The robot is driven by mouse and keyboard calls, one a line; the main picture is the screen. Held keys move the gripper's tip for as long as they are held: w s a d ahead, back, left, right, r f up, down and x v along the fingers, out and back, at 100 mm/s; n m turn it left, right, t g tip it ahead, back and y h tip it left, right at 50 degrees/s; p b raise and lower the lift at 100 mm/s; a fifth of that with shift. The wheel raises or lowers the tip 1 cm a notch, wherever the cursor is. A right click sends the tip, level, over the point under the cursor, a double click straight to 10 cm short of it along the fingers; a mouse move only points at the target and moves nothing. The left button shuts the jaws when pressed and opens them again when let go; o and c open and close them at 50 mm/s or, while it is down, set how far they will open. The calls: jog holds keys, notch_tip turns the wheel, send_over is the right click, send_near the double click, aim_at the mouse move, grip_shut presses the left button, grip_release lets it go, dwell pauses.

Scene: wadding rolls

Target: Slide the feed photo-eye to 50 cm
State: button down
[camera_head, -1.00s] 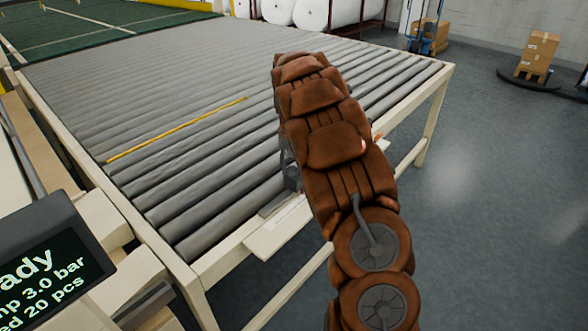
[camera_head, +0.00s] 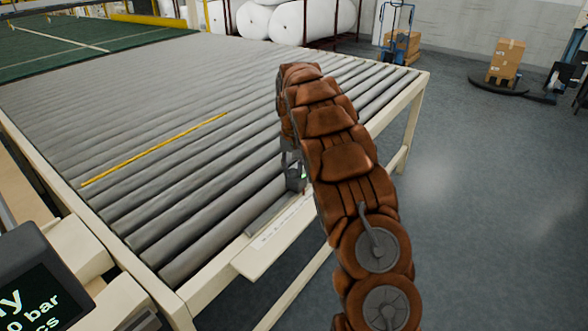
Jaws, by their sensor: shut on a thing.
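The feed photo-eye (camera_head: 296,181) is a small dark grey block with a green light, on a dark rail (camera_head: 268,216) along the roller table's near right edge. A pale scale strip (camera_head: 280,227) runs beside the rail; its marks are too small to read. My brown arm comes from the lower right and covers the rail's far part. My gripper (camera_head: 289,158) shows only as a grey sliver at the arm's left edge, down at the photo-eye. It appears shut on the photo-eye; its fingertips are mostly hidden.
The roller table (camera_head: 170,130) fills the left and middle, with a yellow strip (camera_head: 155,149) across its rollers. A dark display (camera_head: 35,290) stands at the lower left. White rolls (camera_head: 300,20) lie at the back. The grey floor at right is clear near the table.

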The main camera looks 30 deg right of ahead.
aim_at(293, 170)
jog(key=c, duration=0.8)
grip_release()
notch_tip(293, 170, up, 12)
dwell(0.7)
